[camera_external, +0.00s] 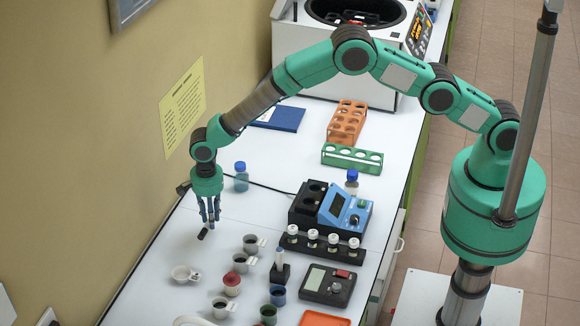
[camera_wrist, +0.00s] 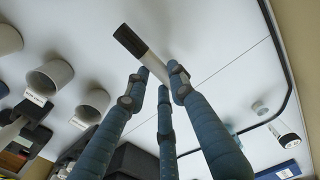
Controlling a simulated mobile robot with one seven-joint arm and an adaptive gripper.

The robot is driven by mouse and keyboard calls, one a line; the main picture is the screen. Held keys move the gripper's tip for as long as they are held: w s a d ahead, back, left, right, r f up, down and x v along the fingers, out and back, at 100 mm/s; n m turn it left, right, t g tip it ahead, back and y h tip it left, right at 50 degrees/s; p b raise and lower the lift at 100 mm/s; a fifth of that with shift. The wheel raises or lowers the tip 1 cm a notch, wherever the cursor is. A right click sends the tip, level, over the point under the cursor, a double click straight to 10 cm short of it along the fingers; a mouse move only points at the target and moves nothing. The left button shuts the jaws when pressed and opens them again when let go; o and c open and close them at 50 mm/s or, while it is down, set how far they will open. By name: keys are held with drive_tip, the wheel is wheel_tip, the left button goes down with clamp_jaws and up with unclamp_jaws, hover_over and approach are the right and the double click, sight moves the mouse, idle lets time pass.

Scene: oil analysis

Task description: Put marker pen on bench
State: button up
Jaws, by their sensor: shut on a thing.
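The marker pen (camera_wrist: 131,42) has a dark end and a pale body. In the wrist view it lies across the fingertips of my gripper (camera_wrist: 160,82), which is shut on it. In the external view my gripper (camera_external: 209,221) points down over the left part of the white bench (camera_external: 180,241), and the pen's dark end (camera_external: 203,234) shows at the fingertips. The pen is tilted. I cannot tell whether it touches the bench top or hangs just above it.
Several cups stand nearby, including a white one (camera_external: 185,274) and a red one (camera_external: 232,284). A blue-capped bottle (camera_external: 241,177) stands behind my gripper. A blue instrument (camera_external: 344,208) sits to the right. The bench around the pen is clear; the wall is at left.

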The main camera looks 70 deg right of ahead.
idle(0.3)
drive_tip(key=shift+f, duration=1.9)
drive_tip(key=shift+f, duration=0.1)
drive_tip(key=o, duration=0.8)
drive_tip(key=shift+o, duration=0.2)
drive_tip(key=shift+r, duration=6.1)
drive_tip(key=shift+r, duration=0.1)
